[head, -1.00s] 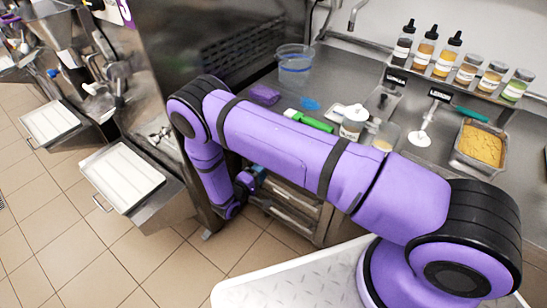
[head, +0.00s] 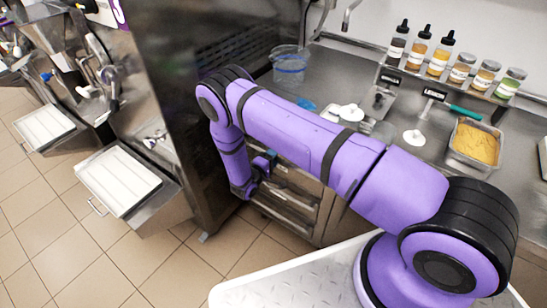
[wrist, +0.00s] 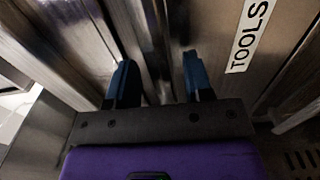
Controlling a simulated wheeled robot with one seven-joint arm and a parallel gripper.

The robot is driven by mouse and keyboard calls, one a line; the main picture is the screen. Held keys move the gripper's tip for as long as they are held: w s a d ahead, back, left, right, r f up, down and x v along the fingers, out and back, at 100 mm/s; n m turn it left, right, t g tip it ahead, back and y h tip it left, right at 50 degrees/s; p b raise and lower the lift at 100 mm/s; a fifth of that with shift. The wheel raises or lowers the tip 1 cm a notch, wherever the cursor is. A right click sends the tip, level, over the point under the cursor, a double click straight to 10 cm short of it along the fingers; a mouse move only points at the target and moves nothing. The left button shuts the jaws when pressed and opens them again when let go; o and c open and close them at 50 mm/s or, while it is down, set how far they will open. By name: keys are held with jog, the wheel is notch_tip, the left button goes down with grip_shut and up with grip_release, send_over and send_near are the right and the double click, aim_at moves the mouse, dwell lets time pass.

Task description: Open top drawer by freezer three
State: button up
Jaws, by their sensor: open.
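The stack of metal drawers (head: 296,181) is built in under the steel counter, beside the tall freezer body; my arm partly covers it in the head view. My gripper (head: 267,160) is low in front of the upper part of the stack. In the wrist view my gripper (wrist: 158,78) is open, its two blue fingers on either side of a long metal bar or edge (wrist: 152,40). I cannot tell if they touch it. A drawer front with a "TOOLS" label (wrist: 244,38) is just right of the fingers.
The freezer body (head: 185,90) stands left of the drawers. White trays (head: 118,180) jut out at the left. The counter holds a clear tub (head: 289,66), bottles (head: 419,48) and a pan of yellow crumbs (head: 474,146). The tiled floor (head: 190,270) in front is clear.

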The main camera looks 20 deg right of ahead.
jog(key=shift+c, duration=0.5)
grip_shut()
jog(key=v, duration=4.2)
jog(key=shift+s+a, duration=0.15)
jog(key=shift+o, duration=0.5)
grip_release()
jog(key=shift+r, duration=0.1)
jog(key=v, duration=1)
jog(key=shift+s+a, duration=0.2)
jog(key=shift+a, duration=0.15)
